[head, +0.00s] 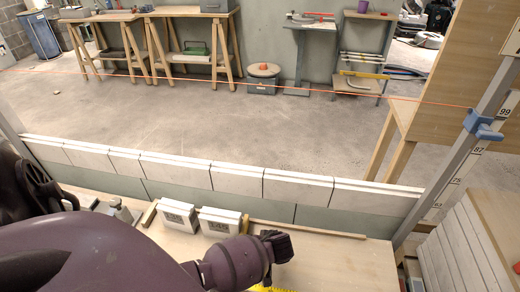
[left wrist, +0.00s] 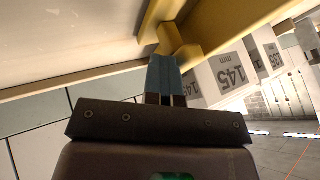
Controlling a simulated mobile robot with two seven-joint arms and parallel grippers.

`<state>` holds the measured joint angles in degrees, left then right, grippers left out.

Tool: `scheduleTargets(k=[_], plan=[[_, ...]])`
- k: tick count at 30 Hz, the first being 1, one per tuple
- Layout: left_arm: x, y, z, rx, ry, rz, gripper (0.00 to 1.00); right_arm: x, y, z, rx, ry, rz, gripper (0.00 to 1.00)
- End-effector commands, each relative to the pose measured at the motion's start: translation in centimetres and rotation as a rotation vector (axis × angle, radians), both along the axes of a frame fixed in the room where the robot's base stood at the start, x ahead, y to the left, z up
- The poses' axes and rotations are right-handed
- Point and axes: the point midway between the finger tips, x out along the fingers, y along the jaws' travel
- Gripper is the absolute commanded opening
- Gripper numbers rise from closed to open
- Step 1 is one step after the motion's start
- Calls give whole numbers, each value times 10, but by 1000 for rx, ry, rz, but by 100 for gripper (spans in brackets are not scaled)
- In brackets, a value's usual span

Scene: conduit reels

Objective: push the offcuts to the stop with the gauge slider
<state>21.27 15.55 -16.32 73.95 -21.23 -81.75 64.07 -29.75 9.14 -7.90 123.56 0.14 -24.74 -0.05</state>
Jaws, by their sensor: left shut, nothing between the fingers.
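My left gripper (left wrist: 163,82) shows in the left wrist view with its teal fingers shut and empty. A yellow block-like piece (left wrist: 180,45), possibly the gauge slider, lies just past the fingertips; I cannot tell if they touch it. In the head view my purple arm fills the lower left and the fingers do not show. A yellow edge (head: 262,289) shows at the bottom behind my arm. I cannot make out any offcuts or the stop for certain. My right gripper is not in view.
Two white blocks with printed numbers (head: 178,216) (head: 220,221) stand on the wooden bench (head: 330,258); blocks marked 145 mm (left wrist: 230,75) show in the wrist view. Open floor lies beyond.

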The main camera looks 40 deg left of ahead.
Motion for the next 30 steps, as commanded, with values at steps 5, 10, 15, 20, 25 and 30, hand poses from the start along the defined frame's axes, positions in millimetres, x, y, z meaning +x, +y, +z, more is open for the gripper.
scheduleTargets(k=[5, 10, 15, 20, 25, 30], plan=[[-24, 44, 8, 6, -6, 9, 0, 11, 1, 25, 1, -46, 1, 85], [-43, 74, 5, 7, -2, 7, 0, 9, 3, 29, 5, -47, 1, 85], [-50, 83, 2, 7, 1, 3, 0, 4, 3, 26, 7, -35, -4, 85], [-51, 84, 0, 8, 4, 3, 0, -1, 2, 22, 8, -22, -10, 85], [-51, 84, 0, 7, 4, 4, 0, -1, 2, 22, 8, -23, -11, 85], [-50, 84, 0, 7, 4, 4, 0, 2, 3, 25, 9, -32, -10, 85]])
